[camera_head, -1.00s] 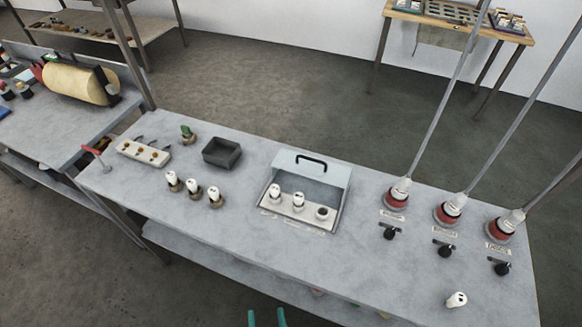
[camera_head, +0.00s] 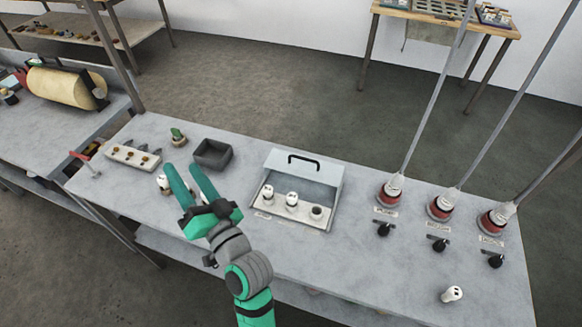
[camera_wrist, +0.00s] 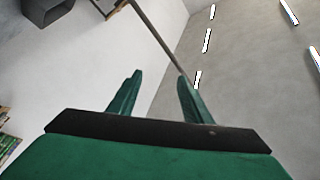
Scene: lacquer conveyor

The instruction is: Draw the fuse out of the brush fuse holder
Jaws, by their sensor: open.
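An open fuse box (camera_head: 327,188) with a raised handled lid stands mid-bench. Two white fuses stand upright in its holders, a left fuse (camera_head: 268,194) and a middle fuse (camera_head: 291,199). The right holder (camera_head: 317,212) is empty. The holder labels are too small to read, so I cannot tell which is the brush holder. My gripper (camera_head: 181,167) is open and empty, raised over the bench left of the box, fingers pointing up and away. In the wrist view my gripper (camera_wrist: 160,76) faces wall and ceiling, with nothing between its fingers.
A spare white fuse (camera_head: 164,183) shows behind my gripper, which hides its neighbours. A dark tray (camera_head: 212,155), small cactus (camera_head: 178,137) and white strip (camera_head: 132,158) are nearby. Red-based posts (camera_head: 440,207) with black switches stand right. A loose white fuse (camera_head: 452,294) lies front right.

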